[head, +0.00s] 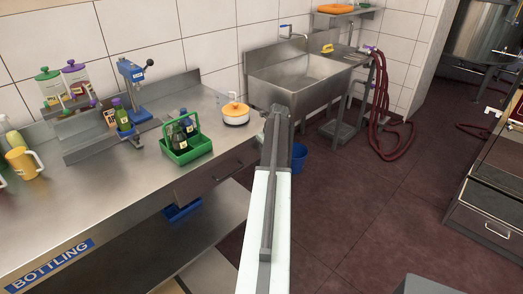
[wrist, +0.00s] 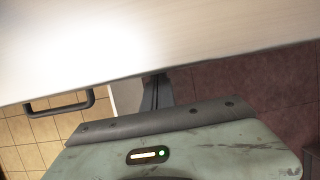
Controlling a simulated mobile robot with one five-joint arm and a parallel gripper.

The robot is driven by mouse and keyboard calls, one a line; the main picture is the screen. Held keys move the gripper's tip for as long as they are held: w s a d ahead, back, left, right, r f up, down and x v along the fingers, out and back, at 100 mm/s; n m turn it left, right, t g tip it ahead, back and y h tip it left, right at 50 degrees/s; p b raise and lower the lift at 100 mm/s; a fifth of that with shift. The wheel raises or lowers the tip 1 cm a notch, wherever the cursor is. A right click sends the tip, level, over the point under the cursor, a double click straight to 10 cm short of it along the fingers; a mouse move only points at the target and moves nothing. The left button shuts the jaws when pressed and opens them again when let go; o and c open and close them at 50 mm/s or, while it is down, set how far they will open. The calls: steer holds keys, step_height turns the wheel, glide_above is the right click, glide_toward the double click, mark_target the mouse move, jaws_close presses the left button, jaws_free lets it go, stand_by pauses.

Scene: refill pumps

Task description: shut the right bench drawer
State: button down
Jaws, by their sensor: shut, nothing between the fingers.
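The right bench drawer (head: 208,184) is a grey steel front with a dark bar handle (head: 228,172), under the right end of the steel bench (head: 110,180). How far it stands out from the bench is hard to tell in the head view. My arm rises just right of it. In the wrist view a dark bar handle (wrist: 60,104) hangs at the left below a bright pale surface. My gripper (wrist: 155,82) is shut and empty. Its dark fingers point at the edge of that surface, to the right of the handle. I cannot tell whether they touch it.
A sink (head: 300,78) is behind my arm. A blue bucket (head: 299,158) stands on the floor, which is open to the right.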

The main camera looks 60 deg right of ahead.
steer(key=s+a+r+p, duration=0.2)
steer(key=s+r+p, duration=0.4)
steer(key=r+p, duration=0.3)
steer(key=shift+s+a+r, duration=0.15)
steer(key=shift+s+r, duration=0.05)
steer(key=shift+s, duration=0.2)
